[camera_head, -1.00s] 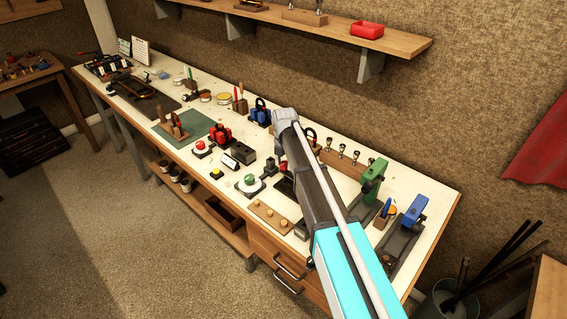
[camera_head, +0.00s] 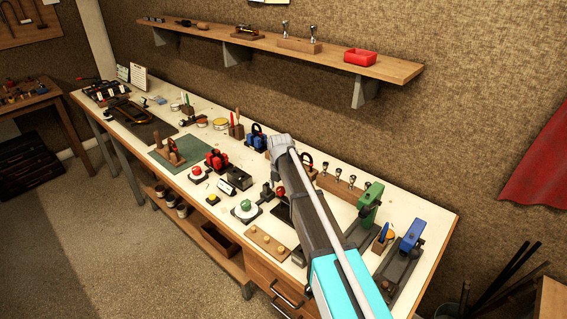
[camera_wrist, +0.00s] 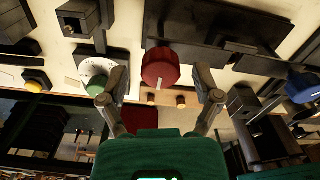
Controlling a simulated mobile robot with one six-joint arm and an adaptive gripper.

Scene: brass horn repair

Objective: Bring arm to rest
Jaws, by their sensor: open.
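My gripper (camera_wrist: 160,95) shows in the wrist view with its two grey fingers spread apart and nothing between them that it grips. It is above the workbench (camera_head: 187,208). A red knob (camera_wrist: 160,68) appears just beyond and between the fingertips, apart from both. In the head view my arm reaches across the right half of the bench, and the gripper itself is hidden behind the arm.
A green-knobbed dial (camera_head: 246,208) and a wooden block with pegs (camera_head: 268,243) lie left of my arm. A green clamp-like tool (camera_head: 369,205) and a blue one (camera_head: 410,236) stand to its right.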

